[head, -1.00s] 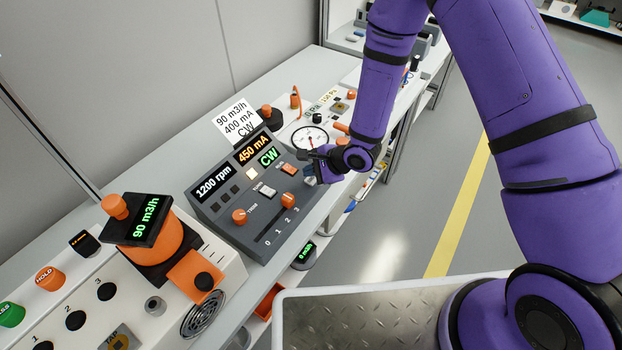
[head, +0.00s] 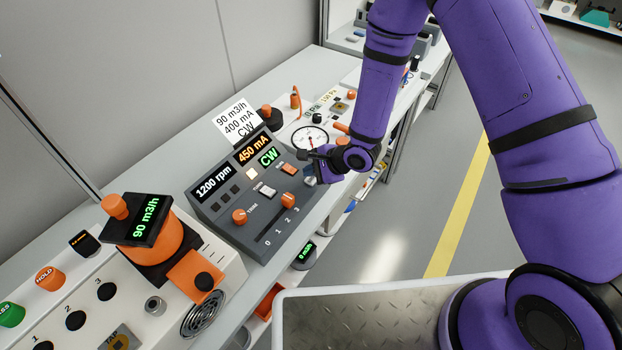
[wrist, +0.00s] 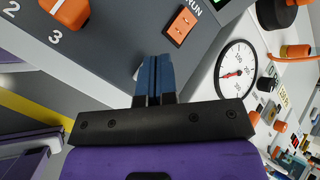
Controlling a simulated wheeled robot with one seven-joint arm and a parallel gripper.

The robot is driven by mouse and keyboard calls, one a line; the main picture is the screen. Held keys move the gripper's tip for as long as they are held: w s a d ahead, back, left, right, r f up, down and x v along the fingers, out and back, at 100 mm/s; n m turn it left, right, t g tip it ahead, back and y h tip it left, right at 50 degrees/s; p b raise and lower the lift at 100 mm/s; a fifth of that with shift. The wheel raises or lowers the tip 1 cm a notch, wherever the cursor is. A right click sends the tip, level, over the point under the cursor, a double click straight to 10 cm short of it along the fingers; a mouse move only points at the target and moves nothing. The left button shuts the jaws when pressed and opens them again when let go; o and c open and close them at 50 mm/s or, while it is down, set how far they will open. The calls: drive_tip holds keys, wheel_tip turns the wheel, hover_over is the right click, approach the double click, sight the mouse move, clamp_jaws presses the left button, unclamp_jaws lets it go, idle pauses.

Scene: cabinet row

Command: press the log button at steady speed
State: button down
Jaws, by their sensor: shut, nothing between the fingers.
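The grey control panel (head: 222,222) carries displays reading 1200 rpm, 450 mA and CW. On it are a pale lit square (head: 251,173), a white switch (head: 267,190), an orange RUN switch (head: 289,168), an orange knob (head: 239,216) and an orange slider (head: 288,199). I cannot read the word log on any of them. My gripper (head: 304,153) is at the panel's far right end, near the RUN switch. In the wrist view its blue fingers (wrist: 154,72) are shut together and empty, left of the RUN switch (wrist: 180,26). I cannot tell whether they touch anything.
A white card (head: 237,122) reading 90 m3/h, 400 mA, CW stands behind the panel. A round dial (head: 310,138) lies beyond it. An orange device (head: 150,235) showing 90 m3/h stands at the near left. Open floor (head: 420,200) lies to the right.

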sight(311, 181)
drive_tip(key=shift+f, duration=0.1)
drive_tip(key=shift+f, duration=0.3)
drive_tip(key=shift+f, duration=0.45)
idle(0.9)
drive_tip(key=shift+r, duration=0.9)
drive_tip(key=shift+r, duration=2.5)
